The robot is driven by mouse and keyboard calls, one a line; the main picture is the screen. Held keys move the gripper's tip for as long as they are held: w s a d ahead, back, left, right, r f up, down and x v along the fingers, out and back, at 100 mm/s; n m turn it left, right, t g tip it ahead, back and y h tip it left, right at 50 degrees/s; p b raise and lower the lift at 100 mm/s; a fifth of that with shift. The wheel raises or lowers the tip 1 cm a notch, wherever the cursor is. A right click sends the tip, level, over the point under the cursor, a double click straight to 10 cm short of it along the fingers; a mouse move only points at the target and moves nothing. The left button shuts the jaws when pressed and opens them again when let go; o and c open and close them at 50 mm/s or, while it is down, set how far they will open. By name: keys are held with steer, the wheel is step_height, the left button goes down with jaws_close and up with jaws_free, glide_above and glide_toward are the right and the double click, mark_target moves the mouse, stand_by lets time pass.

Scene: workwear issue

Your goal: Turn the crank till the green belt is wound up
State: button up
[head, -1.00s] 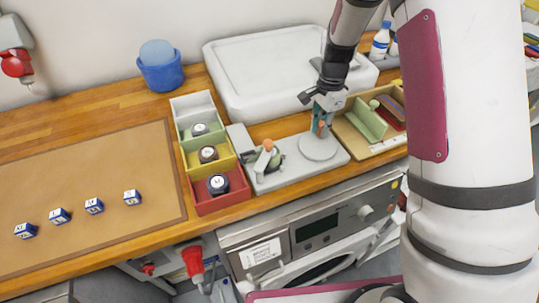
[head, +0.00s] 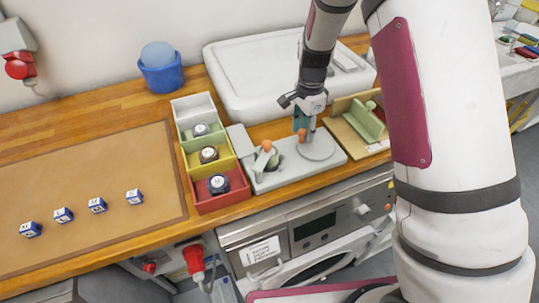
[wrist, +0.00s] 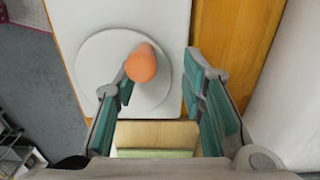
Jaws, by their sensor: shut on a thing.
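The grey winder board (head: 282,180) lies on the counter. On its right is the round crank disc (head: 318,147) with an upright orange knob (wrist: 140,63).
The counter's front edge is close.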

steer(key=shift+o, duration=1.4)
steer(key=shift+w+a+r, duration=0.15)
steer(key=shift+w+a, duration=0.05)
steer(key=shift+a, duration=0.5)
steer(key=shift+a+r, duration=0.1)
steer(key=shift+r, duration=0.5)
step_height(320, 180, up, 6)
steer(key=p, duration=0.2)
steer(key=shift+s+d+r, duration=0.2)
steer(key=shift+d+r, duration=0.05)
steer(key=shift+d, duration=0.15)
